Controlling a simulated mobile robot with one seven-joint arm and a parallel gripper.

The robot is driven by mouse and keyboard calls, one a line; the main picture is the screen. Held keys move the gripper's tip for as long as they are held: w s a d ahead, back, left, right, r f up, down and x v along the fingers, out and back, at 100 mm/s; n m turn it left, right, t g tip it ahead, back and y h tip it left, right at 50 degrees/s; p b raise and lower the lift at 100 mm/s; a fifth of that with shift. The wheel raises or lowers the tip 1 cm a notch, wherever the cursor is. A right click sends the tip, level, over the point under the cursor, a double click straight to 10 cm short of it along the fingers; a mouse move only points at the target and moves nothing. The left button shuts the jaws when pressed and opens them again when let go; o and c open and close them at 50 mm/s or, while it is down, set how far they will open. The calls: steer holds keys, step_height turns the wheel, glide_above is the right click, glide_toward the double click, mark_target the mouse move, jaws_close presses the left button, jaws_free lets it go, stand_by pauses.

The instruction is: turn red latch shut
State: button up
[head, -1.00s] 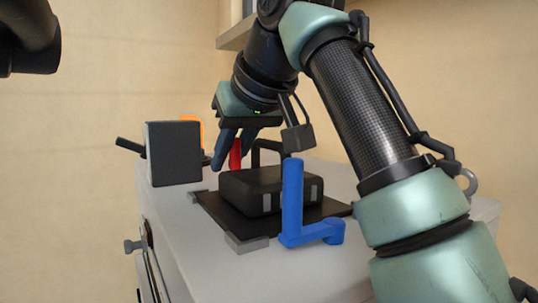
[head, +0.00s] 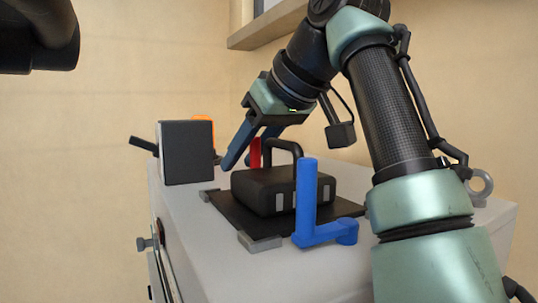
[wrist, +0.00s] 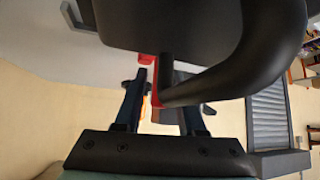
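The red latch (head: 255,153) stands upright behind the black block, partly hidden by my gripper and the block. In the wrist view, red pieces of the latch (wrist: 146,59) show beyond my fingers, partly covered by the black handle. My gripper (head: 240,158) is open, its two blue-grey fingers slanting down to the left, close to the red latch. In the wrist view the fingers (wrist: 161,98) stand apart. I cannot tell whether either touches the latch. A blue latch (head: 307,200) with an upright grip stands at the front of the block.
The black block (head: 265,190) with an arched handle (head: 285,145) sits on a dark plate (head: 235,215) on a grey cabinet top (head: 205,228). A dark box (head: 187,152) with orange behind it stands left. A metal ring (head: 481,185) stands at right.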

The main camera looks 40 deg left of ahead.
steer(key=shift+o, duration=0.4)
steer(key=shift+d+r, duration=0.1)
steer(key=shift+d, duration=0.1)
steer(key=b+v, duration=0.1)
steer(key=v, duration=1.1)
steer(key=shift+d+r, duration=0.15)
steer(key=shift+r, duration=0.1)
steer(key=shift+s, duration=0.15)
steer(key=shift+c, duration=0.2)
